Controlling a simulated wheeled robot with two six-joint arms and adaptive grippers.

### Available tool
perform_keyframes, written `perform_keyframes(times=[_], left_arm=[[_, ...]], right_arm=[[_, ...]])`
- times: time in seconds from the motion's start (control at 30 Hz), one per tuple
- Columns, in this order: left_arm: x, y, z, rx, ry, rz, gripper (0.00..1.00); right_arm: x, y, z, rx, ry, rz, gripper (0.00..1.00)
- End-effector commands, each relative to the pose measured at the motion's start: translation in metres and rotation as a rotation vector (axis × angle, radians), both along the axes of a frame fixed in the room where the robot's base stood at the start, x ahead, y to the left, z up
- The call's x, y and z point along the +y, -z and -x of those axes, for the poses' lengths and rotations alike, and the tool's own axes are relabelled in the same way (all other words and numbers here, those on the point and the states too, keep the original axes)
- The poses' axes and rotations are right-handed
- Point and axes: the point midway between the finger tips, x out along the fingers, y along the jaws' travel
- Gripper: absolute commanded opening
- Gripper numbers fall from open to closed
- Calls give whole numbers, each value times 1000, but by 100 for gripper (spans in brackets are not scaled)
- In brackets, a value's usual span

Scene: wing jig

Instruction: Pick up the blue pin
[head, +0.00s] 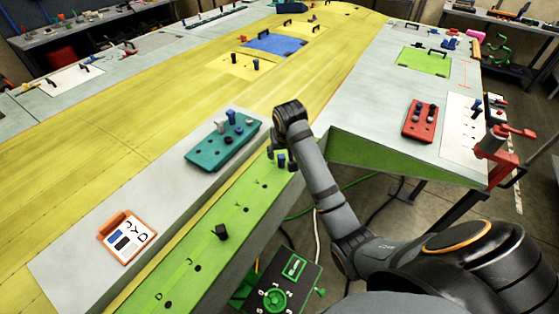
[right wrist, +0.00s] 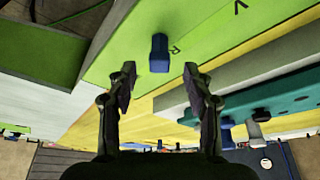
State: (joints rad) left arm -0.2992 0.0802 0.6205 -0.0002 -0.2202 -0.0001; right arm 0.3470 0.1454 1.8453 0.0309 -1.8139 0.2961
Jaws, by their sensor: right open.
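A blue pin (right wrist: 159,53) stands upright on the green strip in the right wrist view, beside a dark letter mark. The green strip (head: 205,265) runs along the table's front edge in the head view. My right gripper (right wrist: 158,80) is open and empty, with its two fingers apart on either side of the line to the pin. The pin appears just beyond the fingertips, not between them. In the head view my right gripper (head: 284,150) is over the strip's far end and partly hides that area. My left gripper is not in view.
A teal block (head: 205,157) with blue and grey pins lies close left of the gripper. A black pin (head: 222,232) stands nearer on the strip. An orange-framed card (head: 107,222) lies front left. A red block (head: 409,133) with pins is at right. A control box (head: 302,282) stands below.

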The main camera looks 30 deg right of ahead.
Motion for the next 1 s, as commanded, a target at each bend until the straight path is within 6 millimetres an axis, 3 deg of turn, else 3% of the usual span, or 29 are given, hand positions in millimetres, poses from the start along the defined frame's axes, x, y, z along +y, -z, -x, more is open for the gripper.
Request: perform_keyframes(times=[0.17,0.3,0.57,0.9,1.0], left_arm=[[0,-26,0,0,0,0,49],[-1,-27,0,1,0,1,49],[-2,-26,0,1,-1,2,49],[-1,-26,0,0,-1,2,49],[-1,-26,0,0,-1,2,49]], right_arm=[[0,21,-12,8,0,-2,51],[-2,41,-19,5,1,0,51],[-3,45,-20,1,0,1,50],[-3,45,-20,2,0,0,3],[-3,45,-20,2,0,0,0]])
